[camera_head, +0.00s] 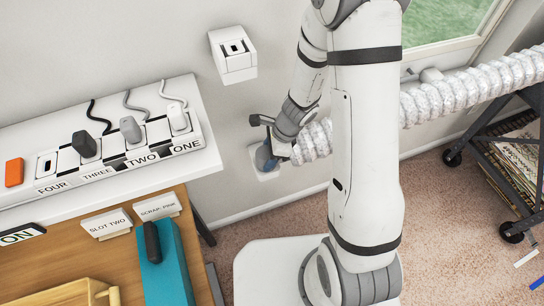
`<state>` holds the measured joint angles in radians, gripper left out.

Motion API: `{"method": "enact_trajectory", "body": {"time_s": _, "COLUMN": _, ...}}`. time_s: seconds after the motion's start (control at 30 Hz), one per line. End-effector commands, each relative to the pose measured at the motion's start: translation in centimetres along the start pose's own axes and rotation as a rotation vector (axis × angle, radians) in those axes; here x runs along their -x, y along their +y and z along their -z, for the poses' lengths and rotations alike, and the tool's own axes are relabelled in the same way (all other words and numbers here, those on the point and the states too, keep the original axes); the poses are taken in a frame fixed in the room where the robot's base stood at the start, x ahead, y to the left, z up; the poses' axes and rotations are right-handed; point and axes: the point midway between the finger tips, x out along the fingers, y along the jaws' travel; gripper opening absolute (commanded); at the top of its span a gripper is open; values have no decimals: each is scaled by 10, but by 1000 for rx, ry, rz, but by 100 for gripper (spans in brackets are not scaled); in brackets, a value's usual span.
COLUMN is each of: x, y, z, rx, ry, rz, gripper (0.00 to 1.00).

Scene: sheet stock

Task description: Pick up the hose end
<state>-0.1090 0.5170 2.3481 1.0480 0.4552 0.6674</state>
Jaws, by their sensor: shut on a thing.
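The hose is a silver, ribbed duct (455,93) that runs from the right along the wall and passes behind my arm. Its left part (315,140) shows again left of my arm. My gripper is shut on the hose end. The fingers are small and partly hidden by my wrist. I cannot tell whether the hose end touches the plate.
A white shelf (100,195) at left bears a socket strip (118,160) with several plugs. Below are a wooden desk (75,262) and a teal box (168,270). A white socket box (233,54) is on the wall above. A dark wheeled rack (490,150) stands at right.

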Motion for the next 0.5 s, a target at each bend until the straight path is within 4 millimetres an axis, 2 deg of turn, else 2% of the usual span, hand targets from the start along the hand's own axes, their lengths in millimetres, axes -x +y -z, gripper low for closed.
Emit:
{"method": "enact_trajectory", "body": {"time_s": 0.03, "x": 0, "y": 0, "z": 0, "rx": 0, "ry": 0, "rz": 0, "gripper": 45}}
{"method": "enact_trajectory", "body": {"time_s": 0.23, "x": 0, "y": 0, "z": 0, "rx": 0, "ry": 0, "rz": 1, "gripper": 29}}
{"method": "enact_trajectory", "body": {"time_s": 0.5, "x": 6, "y": 0, "z": -2, "rx": 1, "ry": 0, "rz": 2, "gripper": 29}}
